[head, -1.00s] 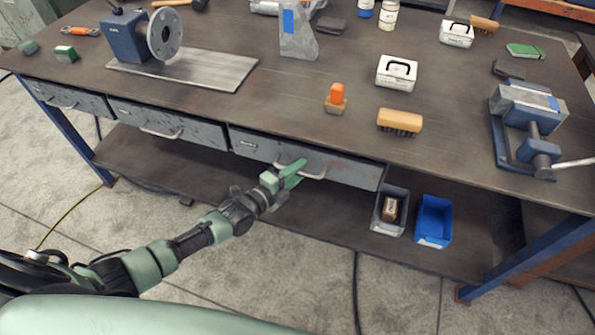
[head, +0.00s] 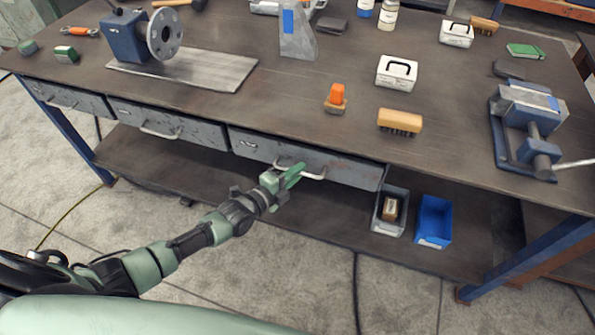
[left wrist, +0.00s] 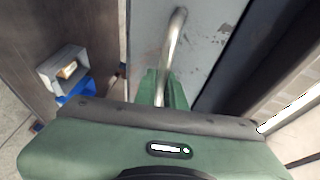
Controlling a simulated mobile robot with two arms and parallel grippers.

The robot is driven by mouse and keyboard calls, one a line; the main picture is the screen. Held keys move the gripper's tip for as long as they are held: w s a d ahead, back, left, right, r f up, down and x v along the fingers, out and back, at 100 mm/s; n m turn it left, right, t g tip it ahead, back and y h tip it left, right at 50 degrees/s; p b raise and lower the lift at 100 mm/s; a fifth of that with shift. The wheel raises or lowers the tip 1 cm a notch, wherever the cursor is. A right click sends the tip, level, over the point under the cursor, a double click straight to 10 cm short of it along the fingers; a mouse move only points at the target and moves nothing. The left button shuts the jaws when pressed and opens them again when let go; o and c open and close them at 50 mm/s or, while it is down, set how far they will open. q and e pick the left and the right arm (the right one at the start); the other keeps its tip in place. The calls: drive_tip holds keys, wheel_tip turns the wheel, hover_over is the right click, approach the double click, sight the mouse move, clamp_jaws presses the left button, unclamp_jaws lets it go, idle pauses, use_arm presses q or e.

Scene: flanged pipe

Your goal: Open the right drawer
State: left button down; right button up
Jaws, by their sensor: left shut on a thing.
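The right drawer (head: 345,168) is the rightmost grey drawer front under the bench top. Its pale bar handle (head: 315,177) shows to the right of my fingers. My left gripper (head: 291,171) is shut on this handle, with its green fingers around the bar's left part. In the left wrist view the handle (left wrist: 174,45) runs down between the green fingers (left wrist: 162,90), in front of the grey drawer front (left wrist: 149,38). The gripper body hides the lower part of that view. The drawer looks shut or nearly so; a small gap is hard to tell. My right gripper is out of view.
A middle drawer (head: 190,132) and a left drawer (head: 65,97) are beside it. A grey bin (head: 378,222) and a blue bin (head: 434,221) sit on the lower shelf to the right. The bench top (head: 300,110) carries tools and a vise (head: 526,120). Floor before the bench is free.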

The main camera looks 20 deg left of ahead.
use_arm(q)
drive_tip(key=shift+s, duration=0.1)
idle(0.7)
drive_tip(key=s+a+p, duration=0.1)
drive_tip(key=s+p, duration=0.9)
drive_tip(key=s, duration=2.5)
drive_tip(key=shift+s+p, duration=0.3)
drive_tip(key=shift+s, duration=0.1)
drive_tip(key=shift+a, duration=0.1)
drive_tip(key=c, duration=1.5)
unclamp_jaws()
